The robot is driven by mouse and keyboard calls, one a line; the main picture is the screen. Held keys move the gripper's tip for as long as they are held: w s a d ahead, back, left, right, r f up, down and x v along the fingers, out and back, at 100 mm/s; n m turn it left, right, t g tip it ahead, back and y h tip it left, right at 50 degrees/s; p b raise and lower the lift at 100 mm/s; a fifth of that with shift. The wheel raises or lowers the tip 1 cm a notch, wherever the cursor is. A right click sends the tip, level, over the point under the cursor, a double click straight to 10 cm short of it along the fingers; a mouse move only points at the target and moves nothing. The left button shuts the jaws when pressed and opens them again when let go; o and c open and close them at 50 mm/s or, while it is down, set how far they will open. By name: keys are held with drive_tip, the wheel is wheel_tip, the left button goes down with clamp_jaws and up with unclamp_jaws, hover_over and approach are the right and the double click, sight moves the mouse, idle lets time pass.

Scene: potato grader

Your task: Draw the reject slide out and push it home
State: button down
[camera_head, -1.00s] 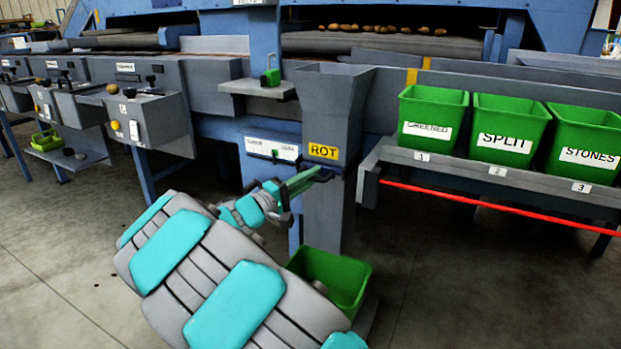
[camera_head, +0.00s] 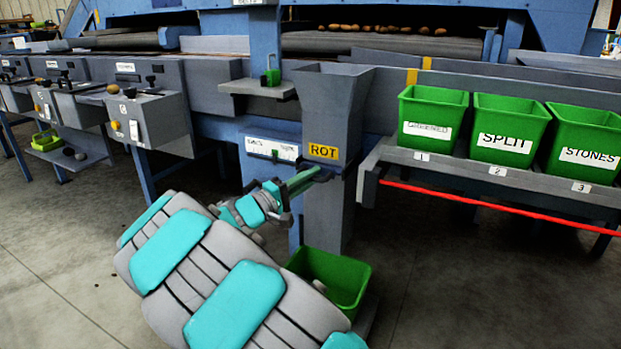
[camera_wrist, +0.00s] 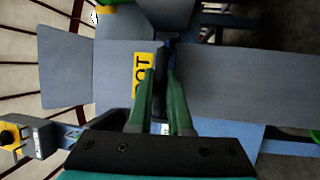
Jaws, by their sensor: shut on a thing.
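The grey rot chute (camera_head: 336,110) stands upright on the blue machine, with a yellow ROT label (camera_head: 323,151) on its front. The reject slide shows only as a dark edge and handle (camera_head: 325,174) across the chute just below the label. My gripper (camera_head: 318,171) reaches up from the lower left to that handle. In the wrist view its green fingers (camera_wrist: 161,98) are close together on a dark part beside the ROT label (camera_wrist: 143,78). The fingers hide most of the handle, and I cannot tell how far the slide is out.
A green bin (camera_head: 335,276) sits on the floor under the chute. Green bins marked GREENED (camera_head: 430,131), SPLIT (camera_head: 506,139) and STONES (camera_head: 588,155) stand on a shelf (camera_head: 480,171) at right, with a red bar (camera_head: 480,203) below. Open floor lies at left.

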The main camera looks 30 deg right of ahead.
drive_tip(key=shift+a+f, duration=0.1)
drive_tip(key=s+a+b, duration=0.3)
drive_tip(key=s+a, duration=0.4)
drive_tip(key=a, duration=0.2)
drive_tip(key=shift+s+a+b, duration=0.15)
drive_tip(key=shift+s+b, duration=0.1)
drive_tip(key=shift+b, duration=0.15)
drive_tip(key=c, duration=0.8)
unclamp_jaws()
drive_tip(key=shift+a, duration=0.1)
drive_tip(key=shift+c, duration=0.2)
drive_tip(key=shift+a, duration=0.1)
drive_tip(key=v, duration=0.7)
drive_tip(key=shift+a, duration=0.25)
drive_tip(key=shift+s, duration=0.1)
